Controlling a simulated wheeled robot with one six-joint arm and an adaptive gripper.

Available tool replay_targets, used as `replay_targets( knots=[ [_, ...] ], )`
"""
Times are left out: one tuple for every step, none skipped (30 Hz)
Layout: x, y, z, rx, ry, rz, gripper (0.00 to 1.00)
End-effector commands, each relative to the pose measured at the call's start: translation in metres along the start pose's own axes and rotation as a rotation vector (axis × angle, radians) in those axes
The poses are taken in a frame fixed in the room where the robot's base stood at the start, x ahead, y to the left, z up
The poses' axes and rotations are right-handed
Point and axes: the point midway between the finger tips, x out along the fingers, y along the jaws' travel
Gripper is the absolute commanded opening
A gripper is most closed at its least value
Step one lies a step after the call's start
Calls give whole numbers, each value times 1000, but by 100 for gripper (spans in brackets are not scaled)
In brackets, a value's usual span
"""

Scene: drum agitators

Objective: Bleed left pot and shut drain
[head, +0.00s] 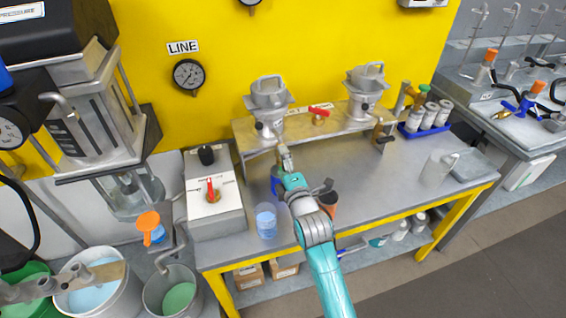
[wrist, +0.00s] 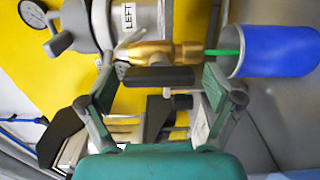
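The left pot (head: 268,102) is a grey metal vessel on the raised shelf. Its side shows in the wrist view with a LEFT label (wrist: 128,17). Its brass drain valve (wrist: 158,52) has a dark lever (wrist: 157,76). My gripper (head: 284,157) is in front of and just below this pot. In the wrist view my gripper (wrist: 158,85) is open, with a finger at each end of the lever and small gaps visible. A blue cup (wrist: 275,52) stands below the valve, with a green stream or rod at its mouth. In the head view my gripper partly hides the cup (head: 275,186).
The right pot (head: 366,88) stands on the same shelf (head: 330,133), with a red-handled valve (head: 320,109) between the pots. A clear beaker (head: 266,222) is at the bench front.

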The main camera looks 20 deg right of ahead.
Motion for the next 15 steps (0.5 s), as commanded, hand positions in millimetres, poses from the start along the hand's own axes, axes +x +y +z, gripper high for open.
replay_targets(
  knots=[
    [0, 0, 0, 0, 0, 0, 92],
    [0, 0, 0, 0, 0, 0, 92],
    [0, 0, 0, 0, 0, 1, 92],
    [0, 0, 0, 0, 0, 1, 92],
    [0, 0, 0, 1, 0, 1, 92],
    [0, 0, 0, 1, 0, 1, 92],
    [0, 0, 0, 1, -1, 1, 92],
    [-1, 0, 0, 1, -1, 1, 92],
    [-2, 0, 0, 1, -1, 0, 92],
    [-4, 0, 0, 1, -1, 0, 92],
    [-6, 0, 0, 1, -1, 0, 92],
    [-10, -1, 0, 1, -1, 0, 92],
    [-13, 0, 0, 1, -1, 0, 92],
    [-17, 0, 0, 1, -1, 0, 92],
    [-23, -1, 0, 1, 0, -1, 92]
  ],
)
